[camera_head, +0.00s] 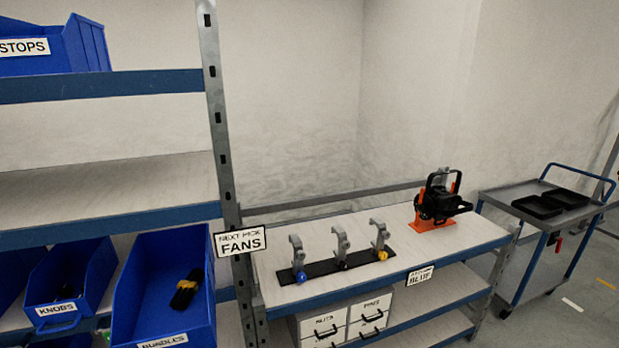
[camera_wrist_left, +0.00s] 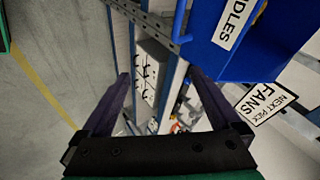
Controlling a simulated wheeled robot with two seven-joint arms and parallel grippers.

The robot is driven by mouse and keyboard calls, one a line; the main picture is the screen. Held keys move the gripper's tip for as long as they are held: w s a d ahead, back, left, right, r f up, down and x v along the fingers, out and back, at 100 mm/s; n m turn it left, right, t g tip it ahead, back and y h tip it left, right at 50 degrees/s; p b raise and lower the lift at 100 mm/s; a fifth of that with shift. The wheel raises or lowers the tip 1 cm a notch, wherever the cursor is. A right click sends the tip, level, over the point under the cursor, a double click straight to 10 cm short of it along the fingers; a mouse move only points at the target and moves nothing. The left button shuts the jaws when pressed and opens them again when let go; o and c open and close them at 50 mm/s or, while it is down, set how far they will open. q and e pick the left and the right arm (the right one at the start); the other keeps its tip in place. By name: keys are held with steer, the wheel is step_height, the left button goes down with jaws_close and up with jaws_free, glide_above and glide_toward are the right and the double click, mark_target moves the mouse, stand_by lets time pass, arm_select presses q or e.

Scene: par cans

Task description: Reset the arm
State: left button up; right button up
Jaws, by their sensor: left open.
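My left gripper (camera_wrist_left: 159,76) shows only in the left wrist view, where its two dark fingers stand wide apart. It is open, with nothing between the fingers. It is near the shelf front: the blue bundles bin (camera_wrist_left: 225,35) is at the top right of that view and the "NEXT PICK FANS" sign (camera_wrist_left: 267,104) is to the right. Neither arm shows in the head view, and my right gripper is in no view.
In the head view, blue bins (camera_head: 165,295) fill the left rack by a metal post (camera_head: 222,130). A bench (camera_head: 480,235) carries a black strip with three clamps (camera_head: 342,247) and an orange-based device (camera_head: 438,200). A cart (camera_head: 545,225) stands right.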

arm_select(q)
steer(key=s+a+f+n+g, duration=0.1)
steer(key=s+f+n+g, duration=0.4)
steer(key=s+f+n, duration=0.5)
steer(key=s+f+g+b, duration=0.1)
steer(key=s+f+b, duration=0.15)
steer(key=f, duration=0.95)
steer(key=s+f+b, duration=0.1)
steer(key=f+b, duration=0.2)
steer(key=f, duration=0.9)
steer(key=s+a+f+b, duration=0.1)
steer(key=s+f+b, duration=0.1)
steer(key=s+f, duration=0.6)
steer(key=s+a+f+g+b, duration=0.1)
steer(key=s+a+f+b, duration=0.1)
steer(key=s+f, duration=0.7)
step_height(320, 180, down, 4)
steer(key=shift+s+a+f+b, duration=0.1)
steer(key=shift+s+a+b, duration=0.1)
steer(key=shift+b, duration=0.6)
